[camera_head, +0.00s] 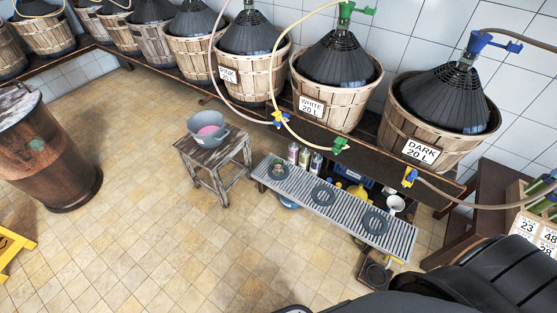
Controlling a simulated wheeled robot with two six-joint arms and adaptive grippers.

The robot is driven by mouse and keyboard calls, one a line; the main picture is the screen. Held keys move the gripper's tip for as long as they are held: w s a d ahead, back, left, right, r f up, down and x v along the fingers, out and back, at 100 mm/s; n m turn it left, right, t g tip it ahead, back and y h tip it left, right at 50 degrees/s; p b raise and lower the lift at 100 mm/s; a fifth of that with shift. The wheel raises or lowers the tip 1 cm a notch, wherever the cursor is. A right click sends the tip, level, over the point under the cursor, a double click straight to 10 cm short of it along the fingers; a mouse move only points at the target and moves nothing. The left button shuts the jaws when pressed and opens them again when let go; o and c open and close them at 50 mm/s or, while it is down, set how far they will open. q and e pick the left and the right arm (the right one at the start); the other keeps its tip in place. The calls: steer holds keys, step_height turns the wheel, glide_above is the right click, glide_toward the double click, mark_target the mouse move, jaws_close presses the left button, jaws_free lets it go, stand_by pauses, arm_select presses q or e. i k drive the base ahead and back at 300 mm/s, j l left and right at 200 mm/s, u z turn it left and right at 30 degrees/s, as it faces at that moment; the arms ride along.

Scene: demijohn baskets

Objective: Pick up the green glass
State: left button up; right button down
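A grey slatted bench (345,214) stands low in front of the basket shelf, with three round dark coasters on it. On the leftmost coaster stands a small pale, glassy object (278,170), possibly the green glass; it is too small to be sure of its colour. The middle coaster (323,195) and the right coaster (375,222) look empty. Neither of my grippers shows; dark parts at the bottom and lower right look like my own body or arm.
A wooden stool (213,155) holds a grey tub (207,131). A barrel (45,150) stands left. The tiled floor in front is clear.

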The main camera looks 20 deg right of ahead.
mark_target(277, 162)
steer(key=i+j+z, duration=0.1)
steer(key=z, duration=0.3)
steer(key=i+j+z, duration=0.1)
steer(key=z, duration=0.25)
steer(key=i+j+z, duration=0.1)
steer(key=j, duration=0.45)
steer(key=i+j+z, duration=0.1)
steer(key=i+j, duration=0.15)
steer(key=j, duration=0.3)
steer(key=i+j+z, duration=0.15)
steer(key=j, duration=0.45)
steer(key=j+z, duration=0.1)
steer(key=j, duration=0.45)
steer(key=i+j+z, duration=0.1)
steer(key=j, duration=0.5)
steer(key=i, duration=0.05)
